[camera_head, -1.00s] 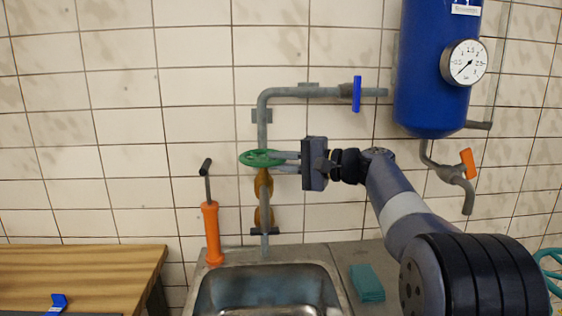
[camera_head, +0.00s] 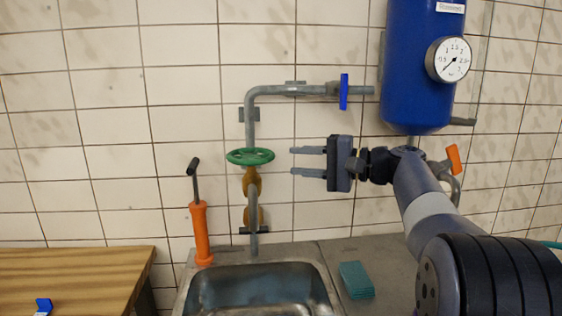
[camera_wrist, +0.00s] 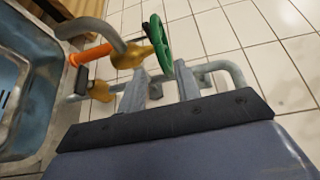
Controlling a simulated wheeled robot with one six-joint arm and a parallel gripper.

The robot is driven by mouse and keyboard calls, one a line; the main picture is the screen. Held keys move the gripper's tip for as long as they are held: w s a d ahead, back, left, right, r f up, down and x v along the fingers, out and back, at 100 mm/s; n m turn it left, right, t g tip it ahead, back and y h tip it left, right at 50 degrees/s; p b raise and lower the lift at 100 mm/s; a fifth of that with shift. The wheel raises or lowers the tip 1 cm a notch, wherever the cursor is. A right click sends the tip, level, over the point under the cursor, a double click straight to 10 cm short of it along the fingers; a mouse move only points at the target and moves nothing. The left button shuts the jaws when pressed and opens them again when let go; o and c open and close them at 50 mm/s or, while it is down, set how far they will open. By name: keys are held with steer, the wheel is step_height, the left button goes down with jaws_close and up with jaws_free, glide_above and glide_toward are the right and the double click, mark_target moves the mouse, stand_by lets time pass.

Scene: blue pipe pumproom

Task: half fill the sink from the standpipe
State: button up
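The grey standpipe (camera_head: 250,125) runs down the tiled wall, with a green handwheel (camera_head: 250,156) above brass valve parts (camera_head: 252,183). A blue lever (camera_head: 344,92) hangs upright on its upper arm. The metal sink (camera_head: 262,272) lies below; its inside looks bluish, and I cannot tell its water level. My gripper (camera_head: 293,160) is open and empty just right of the handwheel, fingers pointing left at it and apart from it. In the wrist view the handwheel (camera_wrist: 160,44) shows beyond the two parted fingers (camera_wrist: 162,78), with part of the sink (camera_wrist: 22,85) at left.
An orange hand pump (camera_head: 202,232) stands left of the sink. A teal sponge or cloth (camera_head: 356,280) lies on the right counter. A blue tank (camera_head: 418,65) with a gauge and an orange-handled tap (camera_head: 453,158) is at right. A wooden bench (camera_head: 75,275) is at left.

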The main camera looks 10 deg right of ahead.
steer(key=v, duration=0.3)
steer(key=shift+o, duration=0.2)
stand_by(3.5)
